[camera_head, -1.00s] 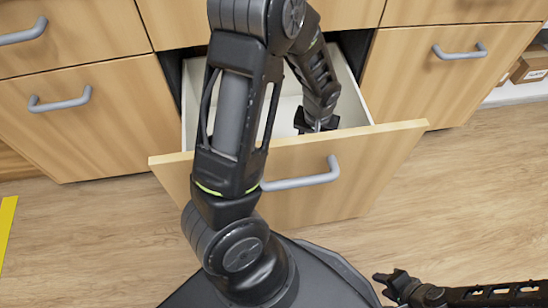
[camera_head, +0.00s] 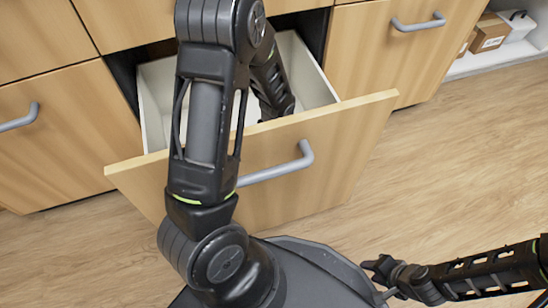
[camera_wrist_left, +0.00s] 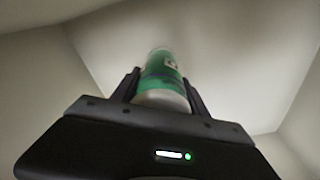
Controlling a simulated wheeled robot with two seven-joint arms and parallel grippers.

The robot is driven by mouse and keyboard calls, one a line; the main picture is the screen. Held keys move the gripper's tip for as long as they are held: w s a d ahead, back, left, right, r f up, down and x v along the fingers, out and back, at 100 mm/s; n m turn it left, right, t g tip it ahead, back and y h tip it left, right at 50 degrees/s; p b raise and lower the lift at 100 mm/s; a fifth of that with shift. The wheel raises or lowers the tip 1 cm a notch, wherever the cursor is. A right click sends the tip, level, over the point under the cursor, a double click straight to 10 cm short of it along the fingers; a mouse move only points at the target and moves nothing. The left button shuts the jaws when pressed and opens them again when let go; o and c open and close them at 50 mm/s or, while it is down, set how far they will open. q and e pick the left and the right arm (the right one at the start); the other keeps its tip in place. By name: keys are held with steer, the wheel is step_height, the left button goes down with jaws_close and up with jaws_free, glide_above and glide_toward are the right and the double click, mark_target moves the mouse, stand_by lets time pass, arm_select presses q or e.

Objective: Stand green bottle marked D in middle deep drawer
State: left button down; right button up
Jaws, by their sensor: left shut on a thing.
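The green bottle (camera_wrist_left: 162,72) shows in the left wrist view with a green label, dark marks and a pale near end. My left gripper (camera_wrist_left: 160,86) is shut on it, one finger on each side. Pale drawer walls and floor surround them; I cannot tell whether the bottle touches the floor. In the head view the open middle deep drawer (camera_head: 322,150) has a wooden front and white inside. My left arm reaches into it, and its gripper and the bottle are hidden behind the drawer front. My right gripper (camera_head: 371,273) is outside at the lower right, apparently open and empty.
Closed wooden drawers with grey handles stand left (camera_head: 55,130) and right (camera_head: 400,60) of the open one. A white shelf (camera_head: 500,58) with cardboard boxes (camera_head: 489,33) is at the far upper right. The wooden floor (camera_head: 440,150) at the right is clear.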

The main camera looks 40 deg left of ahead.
arm_select(q)
steer(key=shift+f, duration=0.25)
steer(key=shift+f+b, duration=0.85)
steer(key=shift+f, duration=1)
steer(key=shift+f, duration=0.2)
steer(key=c, duration=0.6)
jaws_free()
steer(key=shift+r, duration=0.15)
steer(key=r+p, duration=0.2)
steer(key=r, duration=0.1)
steer(key=r+p, duration=0.1)
steer(key=r, duration=0.3)
steer(key=s+r+p, duration=0.1)
steer(key=r+p, duration=0.1)
steer(key=r, duration=0.2)
steer(key=shift+d+p, duration=0.3)
steer(key=shift+p, duration=0.05)
steer(key=shift+s+r, duration=0.15)
steer(key=shift+r, duration=0.35)
